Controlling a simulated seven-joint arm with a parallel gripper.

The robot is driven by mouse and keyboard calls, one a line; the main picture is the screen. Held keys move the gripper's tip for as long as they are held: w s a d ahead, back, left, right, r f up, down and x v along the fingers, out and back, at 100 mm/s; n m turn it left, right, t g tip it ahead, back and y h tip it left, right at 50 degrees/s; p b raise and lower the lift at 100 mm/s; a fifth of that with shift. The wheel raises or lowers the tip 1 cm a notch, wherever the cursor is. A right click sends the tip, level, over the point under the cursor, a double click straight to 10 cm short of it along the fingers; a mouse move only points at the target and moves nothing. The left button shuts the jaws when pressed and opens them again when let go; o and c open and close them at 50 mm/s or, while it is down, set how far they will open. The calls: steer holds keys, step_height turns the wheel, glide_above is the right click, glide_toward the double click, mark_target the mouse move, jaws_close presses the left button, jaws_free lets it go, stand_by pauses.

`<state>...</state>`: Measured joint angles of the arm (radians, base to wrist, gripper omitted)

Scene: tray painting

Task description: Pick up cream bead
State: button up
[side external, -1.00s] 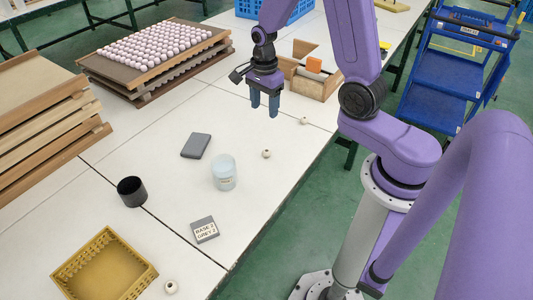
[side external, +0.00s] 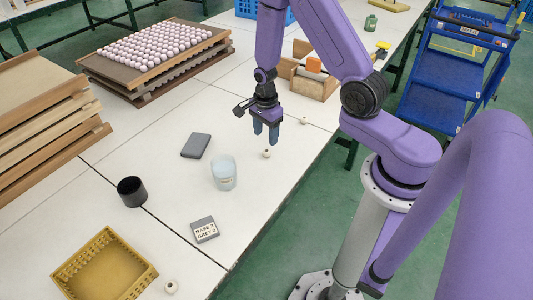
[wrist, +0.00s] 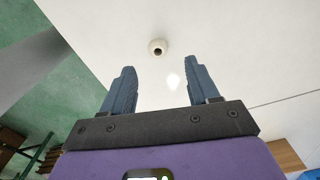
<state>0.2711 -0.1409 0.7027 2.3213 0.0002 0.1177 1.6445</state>
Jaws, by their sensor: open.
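A small cream bead (side external: 266,154) with a dark hole rests on the white table, just below my gripper's fingertips in the side view. In the wrist view a cream bead (wrist: 158,47) lies beyond the fingertips, roughly centred between them. My gripper (side external: 266,138) is open and empty, pointing down above the table; its two blue fingers (wrist: 162,68) are apart in the wrist view. Another cream bead (side external: 304,121) lies to the right near the table edge, and one more (side external: 171,286) lies at the front beside the yellow basket.
A translucent cup (side external: 223,173), a grey box (side external: 195,146), a black cup (side external: 131,192) and a labelled grey block (side external: 205,230) stand nearby. The yellow basket (side external: 146,283) is at the front left. A tray of pale balls (side external: 112,73) and a wooden box (side external: 318,88) are behind.

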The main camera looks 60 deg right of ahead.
mark_target(266, 153)
steer(key=shift+s+d+f, duration=0.1)
steer(key=shift+f, duration=1.65)
steer(key=shift+s+d+f, duration=0.1)
steer(key=shift+f, duration=1.6)
steer(key=c, duration=1.1)
